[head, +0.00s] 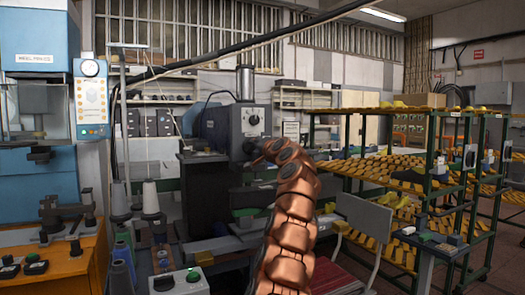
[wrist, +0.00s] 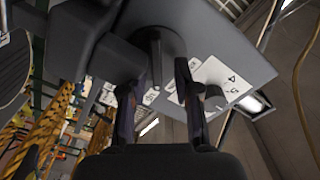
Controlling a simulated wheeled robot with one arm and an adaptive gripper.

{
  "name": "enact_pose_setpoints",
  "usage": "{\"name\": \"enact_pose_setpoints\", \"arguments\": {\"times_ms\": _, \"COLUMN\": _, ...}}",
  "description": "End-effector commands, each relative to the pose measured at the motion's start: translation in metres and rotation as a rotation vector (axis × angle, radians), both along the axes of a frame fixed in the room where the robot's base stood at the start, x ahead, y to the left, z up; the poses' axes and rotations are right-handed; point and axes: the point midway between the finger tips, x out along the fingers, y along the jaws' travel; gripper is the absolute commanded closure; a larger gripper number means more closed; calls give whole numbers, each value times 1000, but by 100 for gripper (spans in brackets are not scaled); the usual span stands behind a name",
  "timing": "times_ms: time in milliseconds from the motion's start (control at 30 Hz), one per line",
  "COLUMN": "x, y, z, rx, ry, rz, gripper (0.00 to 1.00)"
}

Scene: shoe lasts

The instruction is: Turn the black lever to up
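The black lever (wrist: 155,58) shows in the wrist view as a dark tapered piece on the face of a grey machine box. The box (head: 250,122) is also in the head view, with small knobs on its front. My gripper (wrist: 163,72) is open, with its two dark fingers reaching toward the box. The lever's end lies between the fingertips, nearer the left finger, with a clear gap to the right one. I cannot tell whether the left finger touches it. In the head view my copper arm hides the lever and most of the gripper.
The box face carries a round knob (wrist: 213,98) and a white numbered label (wrist: 222,80) close to the right finger. In the head view, green racks of yellow shoe lasts (head: 410,185) stand at right, a blue machine (head: 35,160) at left, and thread cones (head: 150,200) at lower left.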

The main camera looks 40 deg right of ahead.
Motion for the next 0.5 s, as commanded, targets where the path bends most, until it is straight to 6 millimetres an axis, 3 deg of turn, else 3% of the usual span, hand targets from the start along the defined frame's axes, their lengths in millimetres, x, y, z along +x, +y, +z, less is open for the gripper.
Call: {"name": "enact_pose_setpoints", "arguments": {"times_ms": 500, "x": -17, "y": 9, "z": -4, "rx": 6, "ry": 2, "rz": 9, "gripper": 64}}
